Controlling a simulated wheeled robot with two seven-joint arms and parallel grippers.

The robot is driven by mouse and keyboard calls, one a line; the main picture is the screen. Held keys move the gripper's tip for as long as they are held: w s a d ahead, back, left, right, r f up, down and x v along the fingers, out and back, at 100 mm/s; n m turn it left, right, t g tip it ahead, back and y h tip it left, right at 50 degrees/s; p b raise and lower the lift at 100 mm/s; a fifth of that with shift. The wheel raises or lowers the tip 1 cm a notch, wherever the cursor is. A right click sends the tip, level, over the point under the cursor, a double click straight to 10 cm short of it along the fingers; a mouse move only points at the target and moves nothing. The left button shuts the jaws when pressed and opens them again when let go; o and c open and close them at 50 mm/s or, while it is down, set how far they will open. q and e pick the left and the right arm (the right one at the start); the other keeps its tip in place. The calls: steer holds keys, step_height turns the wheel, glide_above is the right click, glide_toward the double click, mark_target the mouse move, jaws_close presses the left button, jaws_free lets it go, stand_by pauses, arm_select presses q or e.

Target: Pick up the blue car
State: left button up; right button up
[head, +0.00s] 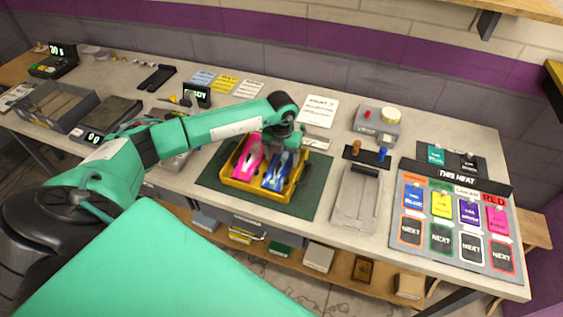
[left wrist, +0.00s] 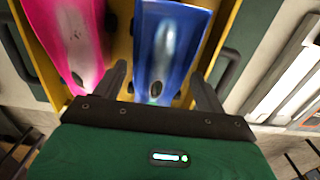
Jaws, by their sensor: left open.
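The blue car (head: 277,171) lies in a yellow tray (head: 262,193) on a dark green mat, beside a pink car (head: 248,158) on its left. My left gripper (head: 283,150) is above the blue car and hides part of it. In the left wrist view the blue car (left wrist: 168,45) runs up from between the two dark fingers of my left gripper (left wrist: 160,85). The fingers are spread, one on each side of the car. I cannot tell whether they touch it. The pink car (left wrist: 72,40) lies just left of the left finger. My right gripper is not in view.
Right of the mat lie a grey tray (head: 355,198) and a board with coloured cards (head: 458,222). A grey box with a red button (head: 377,124) stands behind. The yellow tray's rim (left wrist: 222,30) is close to the right finger.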

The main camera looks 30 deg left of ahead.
arm_select(q)
steer(key=shift+f, duration=1)
steer(key=shift+c, duration=0.2)
steer(key=c, duration=0.7)
steer(key=shift+c, duration=0.6)
steer(key=shift+r, duration=0.15)
